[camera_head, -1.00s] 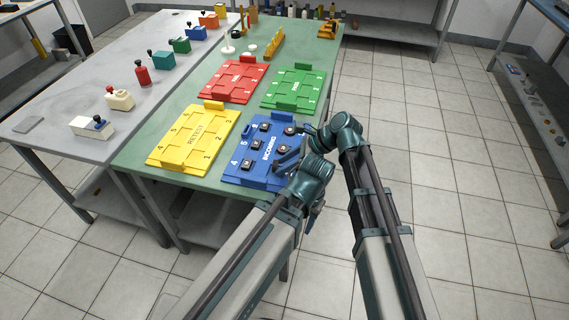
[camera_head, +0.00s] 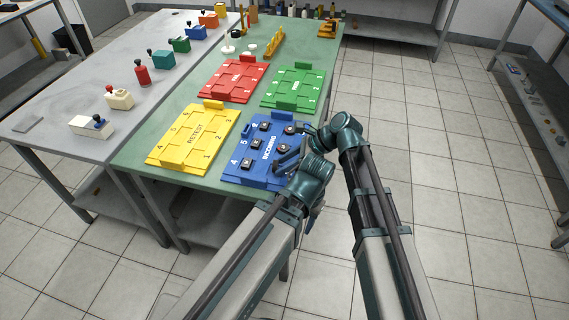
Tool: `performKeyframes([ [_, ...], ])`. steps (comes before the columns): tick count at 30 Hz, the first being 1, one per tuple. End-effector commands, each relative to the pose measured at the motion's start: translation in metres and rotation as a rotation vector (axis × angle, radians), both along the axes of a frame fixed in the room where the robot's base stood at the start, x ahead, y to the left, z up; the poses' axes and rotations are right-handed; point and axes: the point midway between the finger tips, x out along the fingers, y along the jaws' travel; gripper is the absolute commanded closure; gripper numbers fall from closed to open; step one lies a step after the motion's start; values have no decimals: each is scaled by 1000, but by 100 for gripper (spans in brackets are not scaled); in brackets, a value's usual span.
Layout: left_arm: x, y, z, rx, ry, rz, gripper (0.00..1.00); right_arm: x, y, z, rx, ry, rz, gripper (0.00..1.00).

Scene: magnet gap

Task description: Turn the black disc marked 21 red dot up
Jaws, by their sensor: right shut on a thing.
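The blue board marked INCOMING (camera_head: 232,176) lies at the near right of the green table.
A yellow board (camera_head: 178,148) lies left of the blue one, with red (camera_head: 222,92) and green (camera_head: 300,76) boards behind. Coloured boxes, such as a teal one (camera_head: 163,60), line the grey table at left. Bare green tabletop shows between the boards and the grey table.

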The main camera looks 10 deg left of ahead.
Motion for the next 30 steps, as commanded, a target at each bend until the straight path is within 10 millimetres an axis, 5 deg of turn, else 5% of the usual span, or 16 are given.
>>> performKeyframes([
  [6, 0, 0, -2, 0, 0, 0, 50, 0, 0, -2, 0, 0, 0, 100],
  [7, 0, 0, -2, 0, 0, 0, 50, 0, 0, -2, 0, 0, 0, 51],
  [13, 0, 0, -2, 0, 0, 0, 50, 0, 0, -2, 0, 0, 0, 18],
  [19, 0, 0, -2, 0, 0, 0, 50, 0, 0, -2, 0, 0, 0, 18],
  [24, 0, 0, -2, 0, 0, 0, 50, 0, 0, -2, 0, 0, 0, 48],
  [30, 0, 0, -2, 0, 0, 0, 50, 0, 0, -2, 0, 0, 0, 50],
])
